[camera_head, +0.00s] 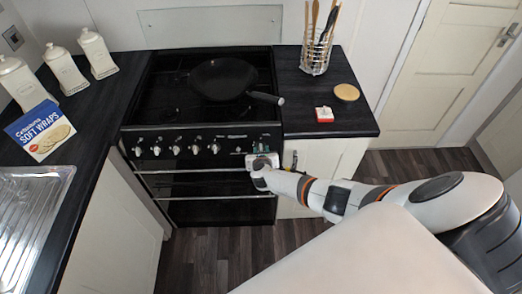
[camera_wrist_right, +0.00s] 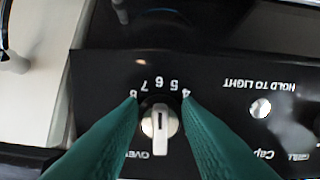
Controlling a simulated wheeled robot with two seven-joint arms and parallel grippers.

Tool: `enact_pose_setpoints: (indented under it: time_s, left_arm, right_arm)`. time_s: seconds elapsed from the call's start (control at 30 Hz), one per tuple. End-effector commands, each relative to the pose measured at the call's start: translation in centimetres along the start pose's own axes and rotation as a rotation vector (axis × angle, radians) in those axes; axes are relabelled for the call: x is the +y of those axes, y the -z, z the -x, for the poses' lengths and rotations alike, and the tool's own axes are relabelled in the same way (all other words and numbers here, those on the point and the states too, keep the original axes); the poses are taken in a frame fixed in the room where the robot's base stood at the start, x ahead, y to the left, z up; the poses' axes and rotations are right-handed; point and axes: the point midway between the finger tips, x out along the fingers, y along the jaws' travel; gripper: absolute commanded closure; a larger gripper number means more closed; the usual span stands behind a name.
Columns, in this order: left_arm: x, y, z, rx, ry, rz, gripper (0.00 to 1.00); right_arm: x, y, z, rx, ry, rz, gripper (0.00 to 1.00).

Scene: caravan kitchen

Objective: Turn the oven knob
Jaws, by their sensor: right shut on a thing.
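The black oven (camera_head: 205,185) stands between the counters, with a row of silver knobs (camera_head: 196,149) along its front panel. My right gripper (camera_head: 262,147) is at the right end of this panel and hides the part behind it. In the right wrist view, the oven knob (camera_wrist_right: 160,128) is pale and round with a dark pointer line, under printed numbers that appear upside down. The two green fingers of my right gripper (camera_wrist_right: 160,112) are on either side of this knob, shut on it. My left gripper is not in view.
A black pan (camera_head: 222,76) sits on the hob, its handle pointing right. A utensil holder (camera_head: 317,52), a red and white box (camera_head: 324,114) and a round wooden lid (camera_head: 346,92) are on the right counter. White canisters (camera_head: 97,54) and a wraps box (camera_head: 40,130) stand left.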

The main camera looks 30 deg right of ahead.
Motion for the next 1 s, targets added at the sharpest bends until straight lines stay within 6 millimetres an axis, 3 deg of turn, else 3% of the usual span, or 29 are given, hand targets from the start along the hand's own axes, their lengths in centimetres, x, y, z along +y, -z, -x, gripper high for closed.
enact_pose_setpoints:
  time_s: [0.57,0.6,0.7,1.0]
  left_arm:
    - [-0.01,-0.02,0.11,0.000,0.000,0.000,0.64]
    - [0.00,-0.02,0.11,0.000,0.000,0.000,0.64]
    - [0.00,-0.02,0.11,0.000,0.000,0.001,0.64]
    - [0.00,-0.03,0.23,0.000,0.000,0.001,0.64]
  right_arm:
    - [0.01,-0.26,0.05,-0.004,-0.001,0.029,0.92]
    - [0.01,-0.26,0.05,-0.004,-0.001,0.029,0.63]
    - [0.01,-0.21,0.04,-0.003,-0.001,0.028,0.48]
    - [0.02,-0.06,0.18,-0.001,-0.001,0.028,0.48]
